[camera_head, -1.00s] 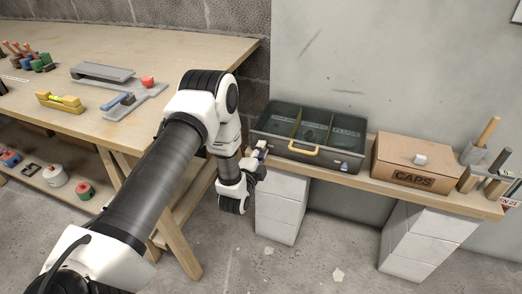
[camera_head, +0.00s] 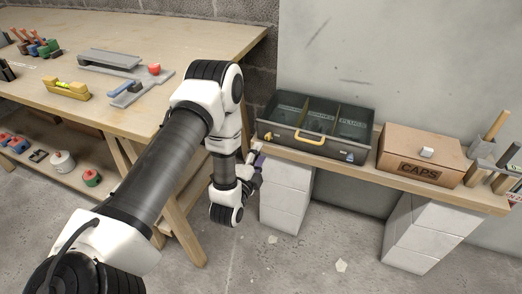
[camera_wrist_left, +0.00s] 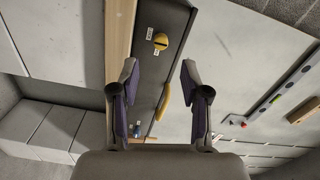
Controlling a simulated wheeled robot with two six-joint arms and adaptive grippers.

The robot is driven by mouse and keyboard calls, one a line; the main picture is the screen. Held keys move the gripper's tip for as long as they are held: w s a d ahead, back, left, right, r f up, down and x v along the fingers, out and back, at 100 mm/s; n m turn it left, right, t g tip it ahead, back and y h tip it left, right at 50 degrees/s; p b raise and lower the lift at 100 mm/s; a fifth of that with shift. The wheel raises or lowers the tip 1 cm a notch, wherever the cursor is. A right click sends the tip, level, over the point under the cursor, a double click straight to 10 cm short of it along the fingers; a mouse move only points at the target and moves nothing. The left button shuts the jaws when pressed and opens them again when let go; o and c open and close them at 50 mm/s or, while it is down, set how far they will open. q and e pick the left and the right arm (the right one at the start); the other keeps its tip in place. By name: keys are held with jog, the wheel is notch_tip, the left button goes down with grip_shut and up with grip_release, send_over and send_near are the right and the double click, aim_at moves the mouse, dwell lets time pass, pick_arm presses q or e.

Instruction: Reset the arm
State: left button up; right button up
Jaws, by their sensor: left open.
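My left arm reaches in from the left in the head view, bent at the elbow, and its left gripper (camera_head: 254,166) hangs beside the left end of the plank shelf (camera_head: 370,178). In the left wrist view the left gripper (camera_wrist_left: 158,105) is open, with its two fingers apart and nothing between them. Behind the fingers is the dark compartment box (camera_head: 315,128) with a yellow handle; its side shows in the wrist view too (camera_wrist_left: 152,75). The gripper is apart from the box as far as I can see. My right gripper does not show.
A carton marked CAPS (camera_head: 422,160) stands on the shelf, right of the box. White blocks (camera_head: 285,196) support the shelf. The floor in front is mostly clear.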

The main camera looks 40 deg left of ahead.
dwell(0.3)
pick_arm(q)
jog(key=s+d+f+n+g+h, duration=0.35)
jog(key=s+d+f+g, duration=0.55)
jog(key=s+d+f, duration=0.3)
jog(key=s+f+n+g, duration=0.3)
jog(key=s+n+g, duration=0.1)
jog(key=s, duration=0.5)
jog(key=s+f+n+g, duration=0.2)
jog(key=s+n+g, duration=0.2)
jog(key=s, duration=0.4)
notch_tip(320, 180, up, 23)
jog(key=s+n+p, duration=0.1)
jog(key=n+p, duration=0.1)
jog(key=p, duration=2.1)
jog(key=shift+g+h, duration=0.3)
jog(key=shift+h, duration=0.05)
